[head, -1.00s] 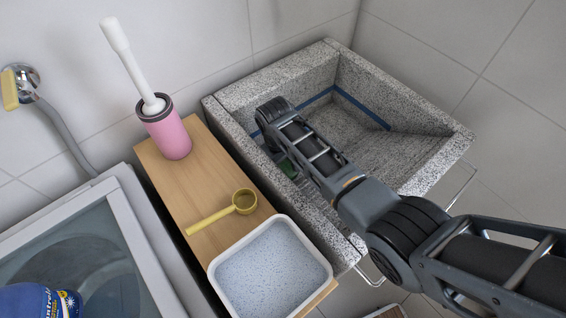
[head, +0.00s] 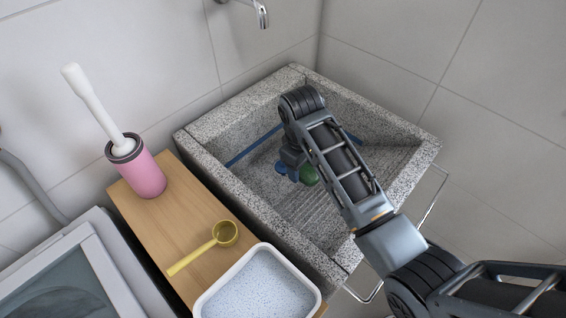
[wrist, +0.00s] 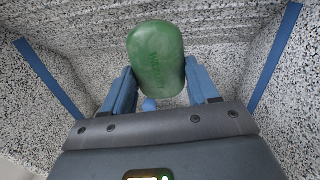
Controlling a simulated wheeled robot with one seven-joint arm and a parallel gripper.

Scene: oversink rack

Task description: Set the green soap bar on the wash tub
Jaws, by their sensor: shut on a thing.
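The green soap bar (wrist: 156,58) is between the two blue fingers of my gripper (wrist: 162,82) in the wrist view. My gripper is shut on it. In the head view the green soap bar (head: 308,175) shows partly behind my arm, at my gripper (head: 292,172), inside the outline of the stone wash tub (head: 215,120). The tub is grey speckled stone with a ribbed sloping side and a blue line around its inside. I cannot tell whether the soap touches the tub. A small blue round thing (wrist: 149,104) shows below the soap, between the fingers.
A wooden board (head: 185,225) left of the tub holds a pink brush holder (head: 140,175) with a white brush, a yellow scoop (head: 225,233) and a white tray of powder (head: 258,285). A washing machine (head: 60,275) stands at far left. A tap (head: 262,15) is above.

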